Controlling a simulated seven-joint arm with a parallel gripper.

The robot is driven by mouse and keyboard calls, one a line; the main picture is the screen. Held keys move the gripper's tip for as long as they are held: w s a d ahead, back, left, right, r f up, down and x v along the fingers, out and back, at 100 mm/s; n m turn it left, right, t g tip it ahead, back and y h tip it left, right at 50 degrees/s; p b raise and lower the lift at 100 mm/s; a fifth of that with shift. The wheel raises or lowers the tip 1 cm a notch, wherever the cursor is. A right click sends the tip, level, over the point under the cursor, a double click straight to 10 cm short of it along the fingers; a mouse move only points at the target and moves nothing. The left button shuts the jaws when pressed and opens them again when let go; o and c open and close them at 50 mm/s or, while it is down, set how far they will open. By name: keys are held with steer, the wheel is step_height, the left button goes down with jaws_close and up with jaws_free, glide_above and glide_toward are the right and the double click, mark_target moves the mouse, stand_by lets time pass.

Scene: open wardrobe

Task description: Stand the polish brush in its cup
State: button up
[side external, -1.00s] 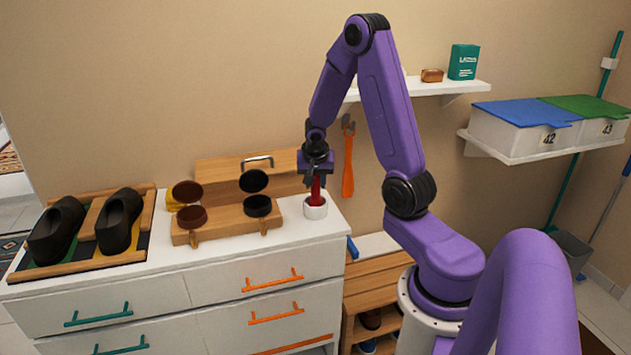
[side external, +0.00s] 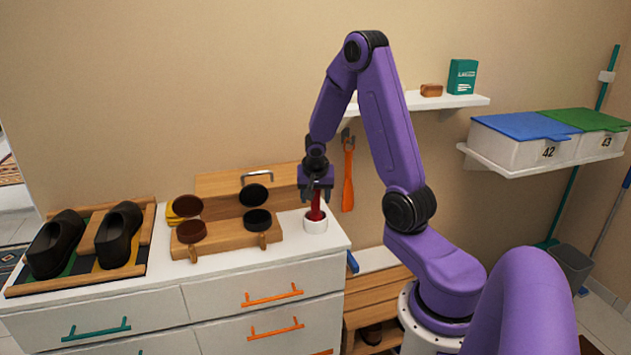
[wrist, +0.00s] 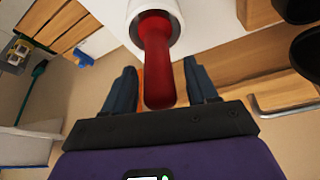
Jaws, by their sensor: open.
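The polish brush (side external: 316,206) has a red handle and stands roughly upright in its white cup (side external: 316,226), at the right end of the dresser top. Its lower end is hidden inside the cup. My gripper (side external: 317,194) is directly above the cup, around the top of the handle. In the wrist view the red handle (wrist: 157,58) rises from the white cup (wrist: 178,10) and its end lies between my open fingers (wrist: 160,88), with a gap visible on each side.
A wooden stand with open dark polish tins (side external: 191,232) is left of the cup. Black shoes (side external: 118,235) sit on a tray farther left. An orange-handled tool (side external: 348,180) hangs on the wall close to the right of my gripper. A white shelf (side external: 415,101) is above right.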

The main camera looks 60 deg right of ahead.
steer(key=v, duration=1.2)
steer(key=a+n+y, duration=0.1)
steer(key=a+n, duration=0.5)
steer(key=a, duration=0.4)
steer(key=s+a+n+y, duration=0.2)
steer(key=s+a+n, duration=0.3)
steer(key=a+n, duration=0.3)
steer(key=s+a+n+g, duration=0.1)
steer(key=s+a+n, duration=0.3)
steer(key=s, duration=0.4)
steer(key=s+a+n+y, duration=0.1)
steer(key=s+a+n, duration=0.4)
steer(key=s+n, duration=0.2)
steer(key=shift+s+a+f+g, duration=0.25)
steer(key=shift+s+f+g, duration=0.15)
steer(key=shift+s, duration=0.15)
steer(key=shift+c, duration=0.4)
